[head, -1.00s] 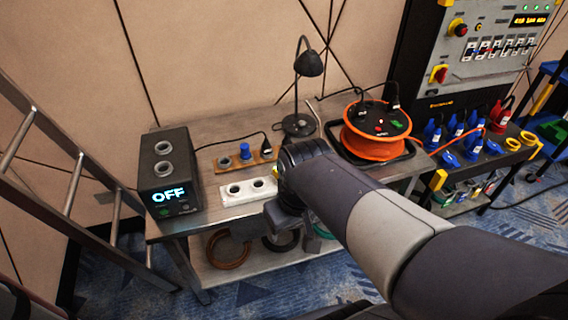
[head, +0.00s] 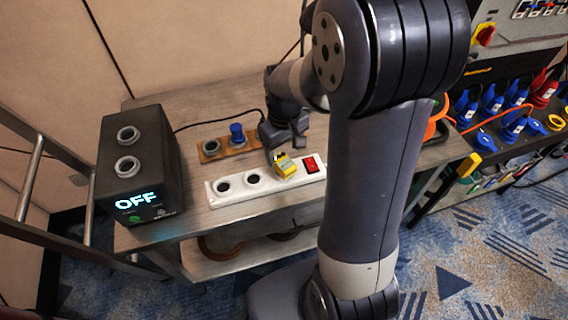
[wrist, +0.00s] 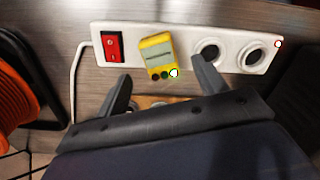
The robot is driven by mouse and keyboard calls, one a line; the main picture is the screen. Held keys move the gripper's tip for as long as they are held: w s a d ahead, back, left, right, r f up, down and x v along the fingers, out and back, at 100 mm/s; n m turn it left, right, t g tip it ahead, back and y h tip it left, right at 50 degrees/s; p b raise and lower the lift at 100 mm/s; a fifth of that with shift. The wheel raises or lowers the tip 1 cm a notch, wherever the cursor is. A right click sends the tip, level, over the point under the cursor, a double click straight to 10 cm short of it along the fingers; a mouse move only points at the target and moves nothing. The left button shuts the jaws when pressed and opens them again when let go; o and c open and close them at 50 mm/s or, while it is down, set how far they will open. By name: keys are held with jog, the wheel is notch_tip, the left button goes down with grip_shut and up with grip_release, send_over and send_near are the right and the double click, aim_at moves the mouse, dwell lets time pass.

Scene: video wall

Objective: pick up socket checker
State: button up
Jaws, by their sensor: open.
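The socket checker (head: 286,166) is a small yellow device with a grey face, sitting on the white power strip (head: 240,193) between its open sockets and its red switch. In the wrist view the checker (wrist: 155,52) shows dark dots and one white dot on its near end. My gripper (head: 276,151) is just above and behind the checker in the head view. In the wrist view my gripper (wrist: 161,69) has its fingers spread, with the checker just beyond and between the tips. Nothing is held.
A wooden socket board (head: 211,152) with a blue plug (head: 237,134) lies behind the strip. A black box (head: 130,180) showing "OFF" stands at the table's left. An orange cable reel (wrist: 15,95) shows at the wrist view's left. The table front edge is close to the strip.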

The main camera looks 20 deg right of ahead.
aim_at(284, 162)
jog(key=shift+w+f, duration=0.1)
jog(key=shift+f, duration=2.9)
jog(key=c, duration=1.2)
